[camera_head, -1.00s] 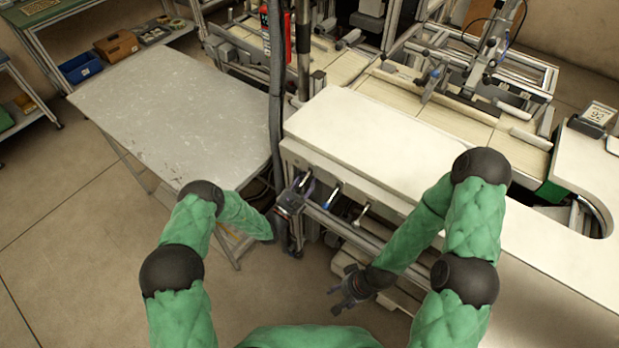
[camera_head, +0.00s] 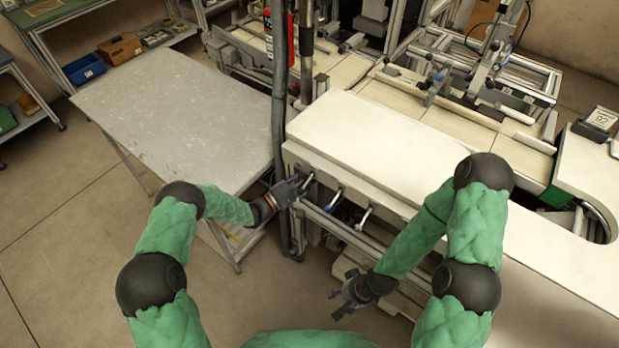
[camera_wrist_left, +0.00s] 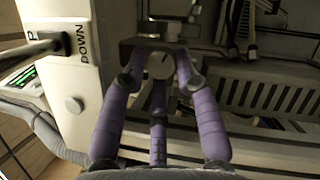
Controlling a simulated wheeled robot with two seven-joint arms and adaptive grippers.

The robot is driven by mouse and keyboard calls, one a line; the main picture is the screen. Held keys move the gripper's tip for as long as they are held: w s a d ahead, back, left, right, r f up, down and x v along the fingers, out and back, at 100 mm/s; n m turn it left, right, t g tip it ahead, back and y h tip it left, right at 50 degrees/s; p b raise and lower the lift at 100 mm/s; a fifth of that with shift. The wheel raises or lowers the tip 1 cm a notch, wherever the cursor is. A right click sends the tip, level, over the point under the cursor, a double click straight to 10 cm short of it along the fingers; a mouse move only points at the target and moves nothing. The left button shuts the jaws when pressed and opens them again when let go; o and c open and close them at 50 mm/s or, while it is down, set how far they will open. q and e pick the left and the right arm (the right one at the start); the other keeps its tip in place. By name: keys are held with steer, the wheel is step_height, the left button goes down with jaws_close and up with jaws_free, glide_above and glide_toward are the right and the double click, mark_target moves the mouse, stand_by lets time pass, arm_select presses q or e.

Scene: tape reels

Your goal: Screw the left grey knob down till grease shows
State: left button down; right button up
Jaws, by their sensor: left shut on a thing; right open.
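In the left wrist view the grey knob (camera_wrist_left: 159,65), a round face with a short mark on it, sits between the purple fingertips of my left gripper (camera_wrist_left: 160,72). The gripper is shut on it. In the head view my left gripper (camera_head: 298,185) is at the left end of the machine's front, just under the white top, and hides the knob there. I see no grease around the knob. My right gripper (camera_head: 352,296) is open and empty, low in front of the machine.
The white worktop (camera_head: 440,160) overhangs the place where my left gripper is. A panel marked DOWN (camera_wrist_left: 75,45) is close at left. A grey table (camera_head: 185,115) stands left.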

arm_select(q)
steer(key=m+y, duration=0.1)
steer(key=m, duration=0.2)
steer(key=m+g, duration=0.1)
steer(key=m, duration=0.2)
steer(key=m+g+y, duration=0.1)
steer(key=m, duration=0.2)
steer(key=shift+s+d+r+y+b, duration=0.2)
steer(key=shift+s+d+y+b, duration=0.1)
steer(key=shift+b, duration=0.1)
steer(key=shift+f, duration=0.15)
steer(key=c, duration=1)
jaws_free()
steer(key=shift+w+a+r, duration=0.25)
steer(key=shift+w+r, duration=0.15)
